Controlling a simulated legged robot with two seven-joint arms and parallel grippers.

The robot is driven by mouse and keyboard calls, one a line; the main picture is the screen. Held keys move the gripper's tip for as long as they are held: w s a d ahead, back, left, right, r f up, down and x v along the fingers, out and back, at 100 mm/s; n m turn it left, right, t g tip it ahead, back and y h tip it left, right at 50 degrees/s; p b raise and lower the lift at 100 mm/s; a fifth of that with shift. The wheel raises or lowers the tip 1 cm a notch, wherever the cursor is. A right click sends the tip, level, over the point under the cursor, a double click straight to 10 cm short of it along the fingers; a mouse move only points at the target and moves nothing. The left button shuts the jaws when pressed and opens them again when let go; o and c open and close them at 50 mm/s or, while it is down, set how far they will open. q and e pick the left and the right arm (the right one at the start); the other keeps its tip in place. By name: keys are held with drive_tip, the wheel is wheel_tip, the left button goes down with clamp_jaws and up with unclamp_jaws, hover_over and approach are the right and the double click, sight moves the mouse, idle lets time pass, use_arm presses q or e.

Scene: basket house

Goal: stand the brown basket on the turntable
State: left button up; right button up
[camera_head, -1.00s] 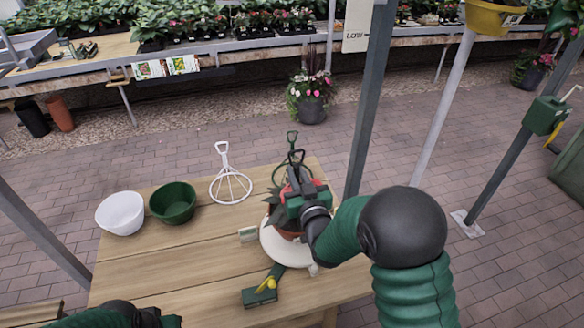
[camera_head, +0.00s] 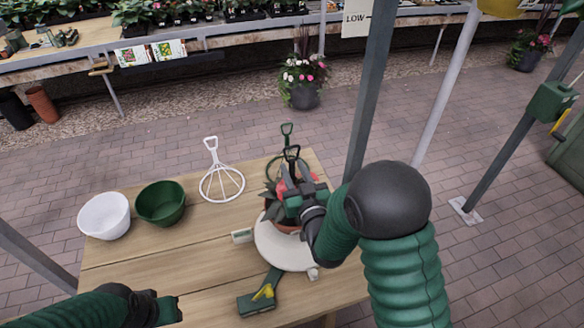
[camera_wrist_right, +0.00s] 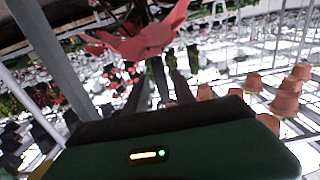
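The brown basket (camera_head: 286,229) holds a plant with red flowers and dark leaves. It shows over the white round turntable (camera_head: 268,254) on the wooden table; my right gripper and arm hide much of it. I cannot tell whether its base touches the disc. Its black hanger (camera_head: 292,152) rises above the plant. My right gripper (camera_head: 292,179) is at the hanger above the basket; whether its fingers are closed on it is unclear. The right wrist view shows a red flower (camera_wrist_right: 145,38) close by. My left gripper (camera_head: 170,309) is low at the left, fingers unclear.
A white bowl (camera_head: 104,216), a green bowl (camera_head: 160,203) and a white wire hanger (camera_head: 221,183) lie left of the turntable. A green tool with a yellow part (camera_head: 257,304) lies in front. A grey post (camera_head: 366,110) stands behind the table.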

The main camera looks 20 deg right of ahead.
drive_tip(key=shift+o, duration=0.2)
drive_tip(key=shift+s+d, duration=0.15)
drive_tip(key=shift+w+f, duration=0.1)
drive_tip(key=shift+w, duration=0.1)
drive_tip(key=shift+s+f, duration=0.1)
drive_tip(key=shift+s, duration=0.2)
drive_tip(key=s+d+g+p, duration=0.2)
drive_tip(key=s+g+p, duration=0.8)
drive_tip(key=s, duration=1.5)
drive_tip(key=g, duration=0.5)
drive_tip(key=shift+d+h, duration=0.3)
drive_tip(key=shift+d, duration=0.1)
drive_tip(key=shift+f, duration=0.1)
